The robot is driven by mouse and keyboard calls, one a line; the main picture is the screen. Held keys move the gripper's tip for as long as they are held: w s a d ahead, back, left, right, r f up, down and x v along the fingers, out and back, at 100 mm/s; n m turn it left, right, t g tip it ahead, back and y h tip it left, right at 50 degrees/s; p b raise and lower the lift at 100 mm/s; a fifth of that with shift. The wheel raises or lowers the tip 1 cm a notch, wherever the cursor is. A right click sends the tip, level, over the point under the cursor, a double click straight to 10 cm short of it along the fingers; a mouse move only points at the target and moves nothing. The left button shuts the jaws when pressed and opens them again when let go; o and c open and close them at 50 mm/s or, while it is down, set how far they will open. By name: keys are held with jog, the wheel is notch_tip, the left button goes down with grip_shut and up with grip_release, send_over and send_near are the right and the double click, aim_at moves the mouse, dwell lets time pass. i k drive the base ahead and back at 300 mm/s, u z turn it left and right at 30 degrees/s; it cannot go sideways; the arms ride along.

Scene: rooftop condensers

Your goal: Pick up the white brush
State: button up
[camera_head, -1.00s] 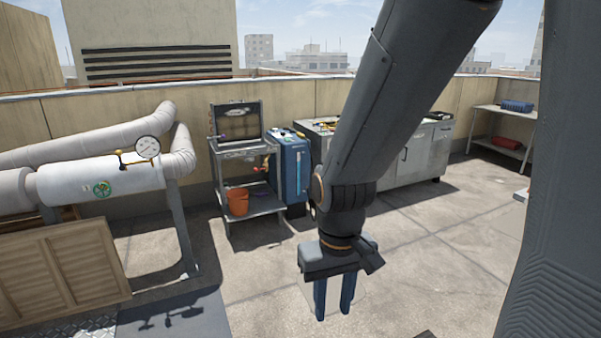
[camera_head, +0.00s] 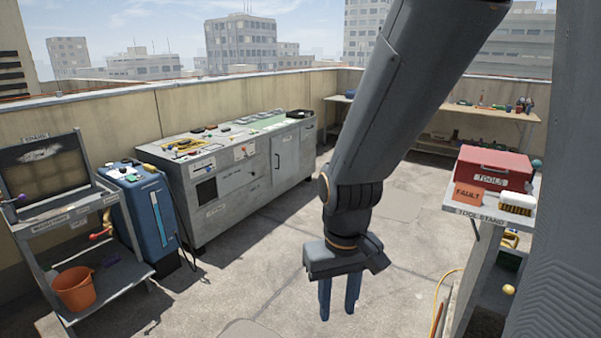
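A small white block-shaped thing with a yellowish, bristle-like front, which looks like the white brush (camera_head: 517,203), lies on the top of the tool stand (camera_head: 478,213) at the right. It sits beside an orange FAULT card and in front of a red toolbox. My gripper (camera_head: 339,300) hangs down in the middle, well to the left of the stand and apart from it. Its two blue fingers are apart with nothing between them.
The FAULT card (camera_head: 468,198) and red toolbox (camera_head: 493,167) crowd the stand top. A grey workbench (camera_head: 235,180), blue unit (camera_head: 147,215) and cart with an orange bucket (camera_head: 75,288) line the left. A yellow hose (camera_head: 437,292) lies by the stand. The middle floor is open.

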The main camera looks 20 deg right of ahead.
aim_at(521, 204)
jog(key=z, duration=0.9)
jog(key=i, duration=0.95)
jog(key=z, duration=0.75)
